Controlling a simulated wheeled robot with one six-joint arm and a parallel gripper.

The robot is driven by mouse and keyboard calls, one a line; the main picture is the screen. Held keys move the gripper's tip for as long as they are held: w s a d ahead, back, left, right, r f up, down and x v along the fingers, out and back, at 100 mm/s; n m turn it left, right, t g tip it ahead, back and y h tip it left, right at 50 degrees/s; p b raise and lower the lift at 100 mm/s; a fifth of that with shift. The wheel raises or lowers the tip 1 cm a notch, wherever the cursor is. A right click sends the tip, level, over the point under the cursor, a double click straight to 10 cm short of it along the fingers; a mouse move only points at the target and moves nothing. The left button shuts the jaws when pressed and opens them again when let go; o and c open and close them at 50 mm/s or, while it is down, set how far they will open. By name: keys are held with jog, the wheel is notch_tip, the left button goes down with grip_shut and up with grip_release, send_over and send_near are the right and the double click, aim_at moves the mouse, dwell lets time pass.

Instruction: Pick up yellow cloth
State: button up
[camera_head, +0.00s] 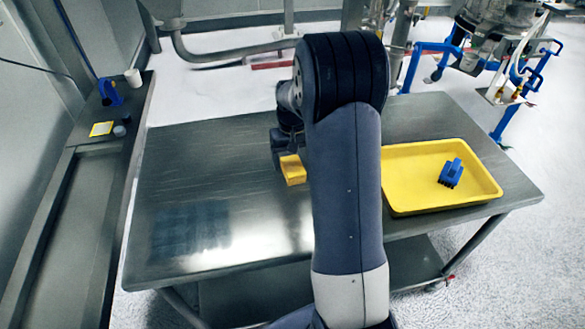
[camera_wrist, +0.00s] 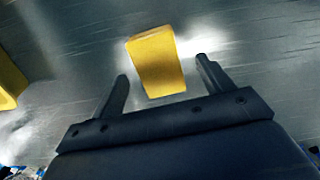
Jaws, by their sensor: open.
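The yellow cloth (camera_wrist: 156,62) is a block-like yellow piece in the wrist view, lying on the steel table just ahead of and between my two fingers. My gripper (camera_wrist: 165,85) is open, with one finger on each side of the cloth's near end and a gap on both sides. In the head view the yellow cloth (camera_head: 293,170) shows on the table beside my wrist, partly hidden by my arm. My fingertips are hidden there. I cannot tell the exact height of my gripper above the table.
The steel table (camera_head: 190,180) is bare to the left. A yellow tray (camera_head: 400,205) with a blue brush (camera_head: 451,173) in it stands on the right; part of a yellow edge (camera_wrist: 8,80) shows in the wrist view. A side counter (camera_head: 50,240) runs along the left wall.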

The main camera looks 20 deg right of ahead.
aim_at(293, 165)
jog(key=shift+w+d+f, duration=0.1)
jog(key=shift+w+f, duration=0.05)
jog(key=shift+f, duration=1.55)
jog(key=c, duration=1)
